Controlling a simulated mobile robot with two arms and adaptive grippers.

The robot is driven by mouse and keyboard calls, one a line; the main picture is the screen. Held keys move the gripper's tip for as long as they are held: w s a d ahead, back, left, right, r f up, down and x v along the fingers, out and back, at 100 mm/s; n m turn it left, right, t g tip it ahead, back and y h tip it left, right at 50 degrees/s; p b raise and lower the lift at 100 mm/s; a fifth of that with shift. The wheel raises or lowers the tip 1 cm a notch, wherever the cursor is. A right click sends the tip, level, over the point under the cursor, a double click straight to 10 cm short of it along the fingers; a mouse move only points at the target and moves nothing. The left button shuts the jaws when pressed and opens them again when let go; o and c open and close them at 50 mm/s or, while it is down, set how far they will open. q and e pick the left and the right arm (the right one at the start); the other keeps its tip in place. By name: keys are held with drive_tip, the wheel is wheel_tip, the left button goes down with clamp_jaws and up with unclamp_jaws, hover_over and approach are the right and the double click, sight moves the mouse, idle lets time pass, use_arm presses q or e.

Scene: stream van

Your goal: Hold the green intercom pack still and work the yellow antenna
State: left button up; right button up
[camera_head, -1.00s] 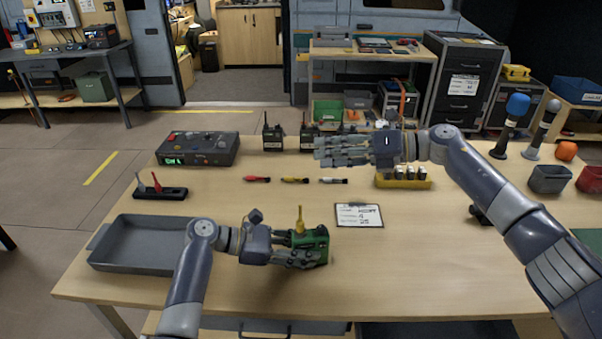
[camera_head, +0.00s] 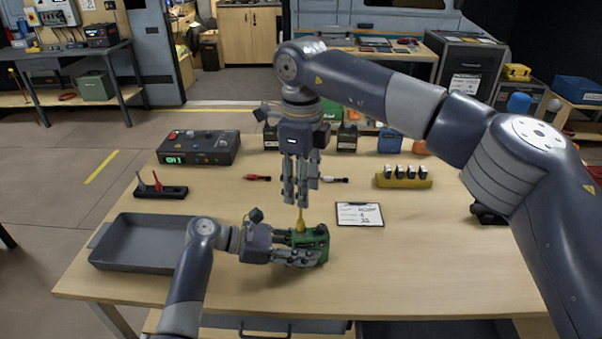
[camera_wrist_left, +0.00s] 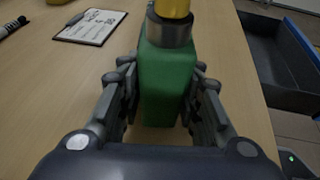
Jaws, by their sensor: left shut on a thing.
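The green intercom pack (camera_head: 316,246) is on the table near its front edge. My left gripper (camera_head: 298,256) is shut on it from the left. In the left wrist view the green pack (camera_wrist_left: 166,85) sits between the two fingers (camera_wrist_left: 160,105). The yellow antenna (camera_head: 300,224) stands up from the top of the pack; its base shows in the left wrist view (camera_wrist_left: 173,8) above a grey metal collar. My right gripper (camera_head: 300,192) points down right above the antenna, its fingertips at the antenna's upper end. Whether they touch or grip it I cannot tell.
A grey tray (camera_head: 140,262) lies to the left. A clipboard card (camera_head: 359,214) lies right of the pack. Red (camera_head: 257,178) and white (camera_head: 335,180) antennas lie behind. A yellow battery holder (camera_head: 404,183) is further right. The front right of the table is clear.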

sight(301, 220)
wheel_tip(301, 220, down, 9)
drive_tip(key=shift+f, duration=0.2)
idle(0.3)
clamp_jaws()
drive_tip(key=shift+n, duration=0.9)
